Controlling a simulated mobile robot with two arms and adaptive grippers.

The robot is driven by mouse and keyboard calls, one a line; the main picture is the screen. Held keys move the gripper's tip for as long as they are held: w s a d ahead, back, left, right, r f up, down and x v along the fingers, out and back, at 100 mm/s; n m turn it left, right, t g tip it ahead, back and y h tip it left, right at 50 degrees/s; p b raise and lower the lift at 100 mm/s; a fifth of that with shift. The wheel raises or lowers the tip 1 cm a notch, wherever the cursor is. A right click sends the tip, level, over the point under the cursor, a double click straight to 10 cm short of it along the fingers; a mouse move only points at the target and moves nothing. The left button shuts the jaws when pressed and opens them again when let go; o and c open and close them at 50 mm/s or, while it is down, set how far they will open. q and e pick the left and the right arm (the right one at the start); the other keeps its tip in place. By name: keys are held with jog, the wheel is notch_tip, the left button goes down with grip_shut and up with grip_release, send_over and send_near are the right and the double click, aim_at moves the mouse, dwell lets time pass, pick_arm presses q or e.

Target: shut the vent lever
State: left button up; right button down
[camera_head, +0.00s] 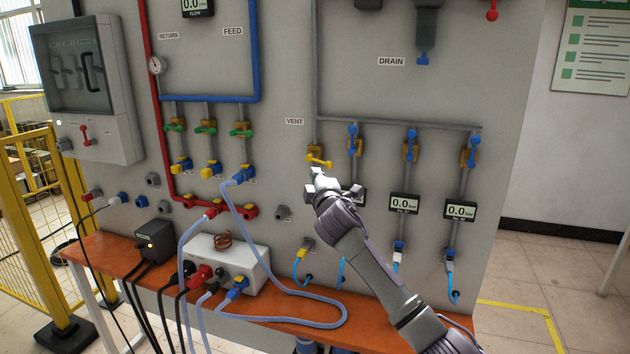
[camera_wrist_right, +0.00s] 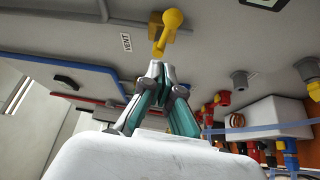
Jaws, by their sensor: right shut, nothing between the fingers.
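The vent lever (camera_head: 319,161) is a small yellow handle on a yellow valve, below the VENT label (camera_head: 294,121) on the grey panel. In the head view it lies roughly sideways, tilted slightly down to the right. It also shows in the right wrist view as a yellow knob-ended handle (camera_wrist_right: 173,19), just beyond the fingertips. My right gripper (camera_head: 317,174) is shut and empty, just below the lever; in the right wrist view its fingertips (camera_wrist_right: 156,68) point at the lever. I cannot tell whether they touch. My left gripper is not in view.
Blue-handled valves (camera_head: 411,134) stand to the right of the vent, with pressure displays (camera_head: 404,203) below them. Green-handled valves (camera_head: 205,130) are on the left. An orange shelf (camera_head: 110,255) carries a white box (camera_head: 256,268) and hoses. A yellow fence (camera_head: 20,220) stands at the left.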

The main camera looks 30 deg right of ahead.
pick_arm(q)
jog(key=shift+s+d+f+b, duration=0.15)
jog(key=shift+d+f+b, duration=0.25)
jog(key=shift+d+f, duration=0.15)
pick_arm(e)
jog(key=s+a, duration=0.1)
jog(key=s+a+r, duration=0.1)
jog(key=s, duration=0.1)
jog(key=shift+a+r, duration=0.15)
jog(key=shift+r, duration=0.05)
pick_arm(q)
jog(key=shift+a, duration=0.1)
pick_arm(e)
jog(key=shift+w+a+f, duration=0.1)
jog(key=shift+w, duration=0.05)
